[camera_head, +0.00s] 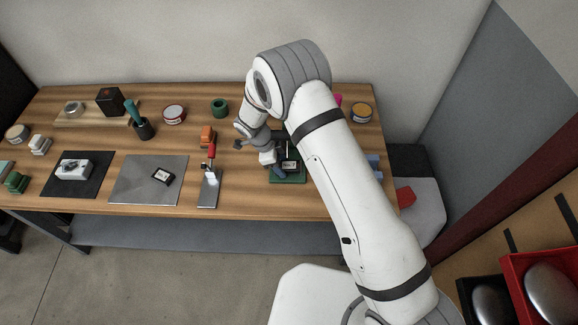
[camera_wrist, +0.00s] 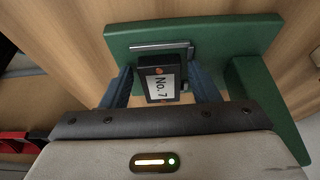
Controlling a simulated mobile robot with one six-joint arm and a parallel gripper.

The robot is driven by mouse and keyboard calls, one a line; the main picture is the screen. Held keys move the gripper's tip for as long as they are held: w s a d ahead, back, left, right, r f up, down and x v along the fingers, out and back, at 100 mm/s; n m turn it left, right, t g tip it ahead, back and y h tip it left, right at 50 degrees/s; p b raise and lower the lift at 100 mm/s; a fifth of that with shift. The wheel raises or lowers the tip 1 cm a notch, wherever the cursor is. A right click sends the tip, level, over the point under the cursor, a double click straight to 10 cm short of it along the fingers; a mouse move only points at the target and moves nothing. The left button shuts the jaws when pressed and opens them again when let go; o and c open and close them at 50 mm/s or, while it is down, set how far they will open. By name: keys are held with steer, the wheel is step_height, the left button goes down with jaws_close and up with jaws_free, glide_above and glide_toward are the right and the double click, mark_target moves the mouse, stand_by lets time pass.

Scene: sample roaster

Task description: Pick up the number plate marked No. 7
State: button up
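The number plate (camera_wrist: 160,84) marked No. 7 is a small black block with a white label. It sits at the green stand (camera_wrist: 215,37), just below a metal strip. In the head view the plate (camera_head: 289,165) shows dark on the green stand (camera_head: 288,180), right beside my gripper (camera_head: 277,168). In the wrist view my gripper (camera_wrist: 162,72) has its two blue fingers on either side of the plate, close to its edges. The fingers look open, with narrow gaps; contact is hard to judge. My arm hides part of the stand in the head view.
A similar small dark plate (camera_head: 163,176) lies on a grey mat (camera_head: 130,190) to the left. A red-handled tool (camera_head: 211,157) and an orange block (camera_head: 208,136) are left of my gripper. Tins and a cup with a teal-handled tool (camera_head: 143,128) stand further back.

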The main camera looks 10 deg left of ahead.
steer(key=c, duration=1)
